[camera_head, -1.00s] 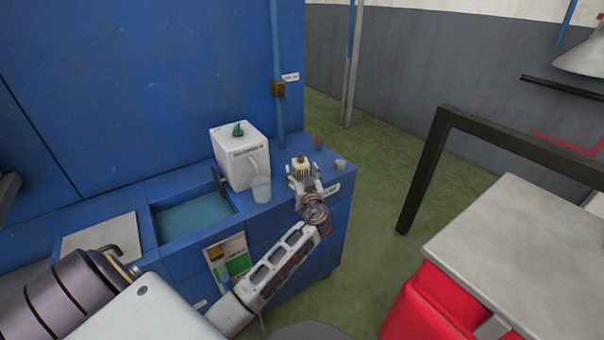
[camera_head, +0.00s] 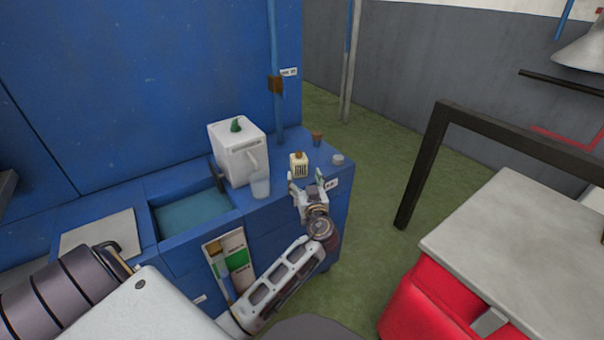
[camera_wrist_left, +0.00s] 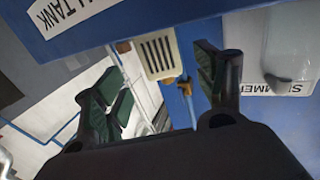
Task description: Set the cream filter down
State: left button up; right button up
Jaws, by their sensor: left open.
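The cream filter (camera_head: 299,165) is a small cream block with dark slots and a brown knob on top. It stands upright on the blue counter (camera_head: 326,161) near its right end. My left gripper (camera_head: 306,181) is open and empty at the counter's front edge, just in front of the filter and apart from it. In the left wrist view the filter (camera_wrist_left: 158,55) shows beyond the gap between the two open, dark green-padded fingers (camera_wrist_left: 163,85). My right gripper is not in view.
An open basin (camera_head: 195,215) lies left. A grey-topped red cabinet (camera_head: 520,240) stands right.

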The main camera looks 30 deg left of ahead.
pick_arm(q)
jog(key=v, duration=0.5)
jog(key=shift+s+d, duration=0.15)
jog(key=shift+s, duration=0.05)
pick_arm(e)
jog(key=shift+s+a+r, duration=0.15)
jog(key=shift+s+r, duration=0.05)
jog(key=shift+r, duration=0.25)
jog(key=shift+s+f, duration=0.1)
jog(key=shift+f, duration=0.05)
pick_arm(q)
jog(key=s+d+f+m+g+h, duration=0.1)
jog(key=s+f+m+g+h, duration=0.1)
jog(key=f, duration=0.7)
jog(key=s+d+f+m+g+h, duration=0.1)
jog(key=s+f+m+h, duration=0.15)
jog(key=f, duration=0.65)
jog(key=s+d+f+m+g+h, duration=0.1)
jog(key=d+f+m+g+h, duration=0.1)
jog(key=f, duration=0.7)
jog(key=s+d+f+m+g+h, duration=0.2)
jog(key=s+d+f+h, duration=0.1)
jog(key=s+f, duration=0.7)
jog(key=s+d+f+m+g+h, duration=0.3)
jog(key=s+d+f, duration=0.1)
jog(key=s+f, duration=0.7)
jog(key=shift+g+h, duration=0.3)
jog(key=shift+h, duration=0.05)
